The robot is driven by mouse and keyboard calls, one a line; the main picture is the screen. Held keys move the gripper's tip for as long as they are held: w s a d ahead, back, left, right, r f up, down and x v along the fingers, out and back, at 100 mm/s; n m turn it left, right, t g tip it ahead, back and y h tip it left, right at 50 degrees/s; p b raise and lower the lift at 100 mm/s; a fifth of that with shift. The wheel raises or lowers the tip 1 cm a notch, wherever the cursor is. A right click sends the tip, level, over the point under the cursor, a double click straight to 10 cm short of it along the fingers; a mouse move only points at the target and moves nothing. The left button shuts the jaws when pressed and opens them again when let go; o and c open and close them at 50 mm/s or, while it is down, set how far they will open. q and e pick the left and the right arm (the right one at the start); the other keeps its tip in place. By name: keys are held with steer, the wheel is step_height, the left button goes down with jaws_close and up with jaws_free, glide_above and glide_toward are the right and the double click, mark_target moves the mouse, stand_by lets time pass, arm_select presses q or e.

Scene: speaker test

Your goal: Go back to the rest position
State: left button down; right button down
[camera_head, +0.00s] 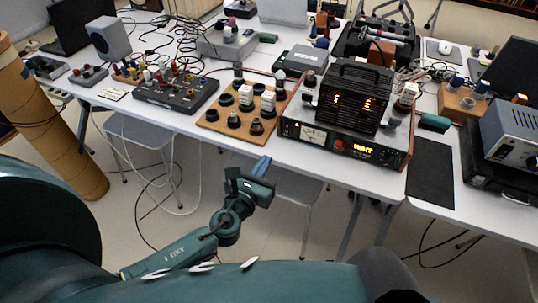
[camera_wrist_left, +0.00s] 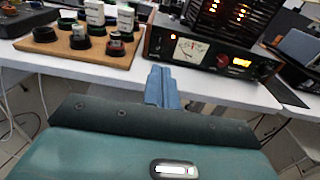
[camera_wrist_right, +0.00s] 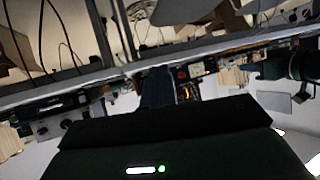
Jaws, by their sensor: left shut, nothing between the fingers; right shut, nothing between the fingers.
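My left gripper (camera_head: 262,166) is shut and empty, in front of the table's near edge and below the level of its top. In the left wrist view its blue-grey fingers (camera_wrist_left: 162,86) are together, pointing at the table edge between the wooden board and the amplifier. My right gripper is outside the head view. In the right wrist view its dark fingers (camera_wrist_right: 158,88) are together with nothing between them. That view is dim and appears upside down, with table legs at the top.
A white table (camera_head: 240,150) holds a wooden board of knobs (camera_head: 215,123), a glowing amplifier (camera_head: 345,115) and a black mixer (camera_head: 176,95). A chair (camera_head: 298,188) stands under the table near my left gripper. A cardboard tube (camera_head: 50,130) leans at the left. Cables lie on the floor.

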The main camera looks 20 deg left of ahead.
arm_select(q)
steer(key=shift+s, duration=0.15)
stand_by(0.4)
steer(key=s+d+f+n+g+h+p, duration=0.1)
steer(key=s+n, duration=0.7)
steer(key=n, duration=0.8)
steer(key=s+d+f+n+g+h+p, duration=0.1)
steer(key=s+d+n+g+p, duration=0.2)
steer(key=s+n, duration=0.6)
steer(key=n+g+p, duration=0.1)
steer(key=n+g, duration=0.1)
steer(key=n, duration=0.6)
steer(key=shift+d+f+h, duration=0.2)
steer(key=shift+f+h, duration=0.05)
steer(key=shift+h, duration=0.15)
arm_select(e)
steer(key=shift+s+d+r+h, duration=0.25)
steer(key=shift+d+r+h, duration=0.25)
steer(key=shift+d, duration=0.3)
steer(key=shift+r, duration=0.1)
